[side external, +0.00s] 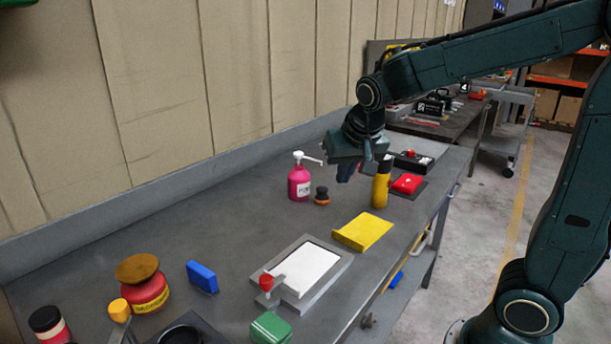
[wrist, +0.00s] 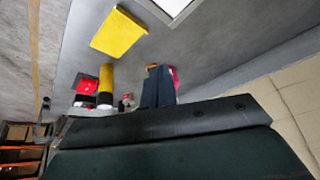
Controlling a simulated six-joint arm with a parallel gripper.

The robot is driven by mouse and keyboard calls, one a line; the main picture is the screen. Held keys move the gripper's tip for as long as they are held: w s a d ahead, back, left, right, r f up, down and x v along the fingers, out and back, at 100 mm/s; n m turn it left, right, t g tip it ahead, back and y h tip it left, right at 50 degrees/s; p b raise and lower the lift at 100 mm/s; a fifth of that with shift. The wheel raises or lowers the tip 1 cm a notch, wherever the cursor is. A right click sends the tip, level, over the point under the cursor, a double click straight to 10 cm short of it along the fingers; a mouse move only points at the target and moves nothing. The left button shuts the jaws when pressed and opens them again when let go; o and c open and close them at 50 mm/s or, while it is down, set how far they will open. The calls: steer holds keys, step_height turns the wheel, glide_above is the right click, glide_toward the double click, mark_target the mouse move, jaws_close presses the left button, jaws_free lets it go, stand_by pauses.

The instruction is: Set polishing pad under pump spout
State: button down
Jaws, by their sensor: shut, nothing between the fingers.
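The polishing pad (side external: 322,196), a small round piece with a dark top and an orange lower part, sits upright on the grey bench. The pink pump bottle (side external: 299,184) stands just left of it. Its white spout (side external: 312,159) points right, and its tip appears above the pad in the side view; exact alignment in depth is hard to tell. My gripper (side external: 346,173) is shut and empty, above and right of the pad, apart from it. In the wrist view my fingers (wrist: 158,88) cover most of the bottle (wrist: 175,77) and pad.
A yellow-and-black bottle (side external: 381,186) stands close right of my gripper, with a red item (side external: 407,184) beyond. A yellow cloth (side external: 363,232) and a framed white panel (side external: 308,268) lie nearer. A blue block (side external: 202,277) and a red jar (side external: 146,292) stand left. Bench left of the pink bottle is clear.

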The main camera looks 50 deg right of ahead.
steer(key=w+d+f+m+h, duration=0.1)
steer(key=w+d+f+m, duration=0.1)
steer(key=w+d+f, duration=0.1)
steer(key=w+d+f+m+g+h, duration=0.1)
steer(key=w+d+f+m, duration=0.1)
steer(key=w+f, duration=0.4)
steer(key=w+d+f+m+h, duration=0.1)
steer(key=w+d+f+m, duration=0.1)
steer(key=w+d+f, duration=0.2)
steer(key=shift+w+f+g+h, duration=0.2)
steer(key=shift+w+f, duration=0.15)
steer(key=shift+f, duration=0.25)
steer(key=shift+w+f+g+h, duration=0.2)
steer(key=shift+w+f, duration=0.15)
steer(key=shift+f, duration=0.25)
steer(key=shift+d, duration=0.15)
